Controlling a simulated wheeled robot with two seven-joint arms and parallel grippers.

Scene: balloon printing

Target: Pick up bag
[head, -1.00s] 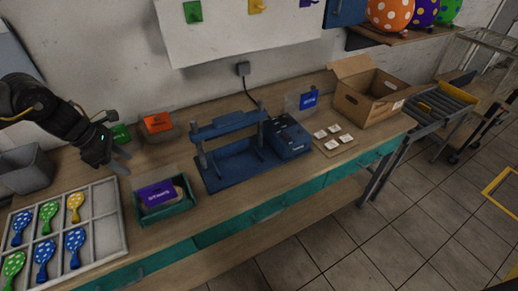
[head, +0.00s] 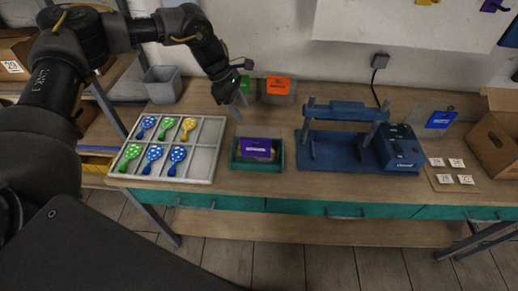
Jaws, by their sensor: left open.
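A purple packet with a pale label (head: 257,148), perhaps the bag, lies in a small green open box (head: 259,165) on the workbench. My left gripper (head: 239,107) is open and empty, above the bench just behind and left of the green box, fingers pointing down. It is apart from the purple packet. A green card (head: 244,84) and an orange card (head: 278,86) stand at the back of the bench, the green one partly hidden by my gripper. My right gripper is not in view.
A sectioned grey tray (head: 206,160) holds several dotted balloons left of the green box. A grey bin (head: 163,85) stands behind it. A blue press (head: 345,140) stands to the right, then white cards (head: 445,180) and a cardboard box (head: 493,143).

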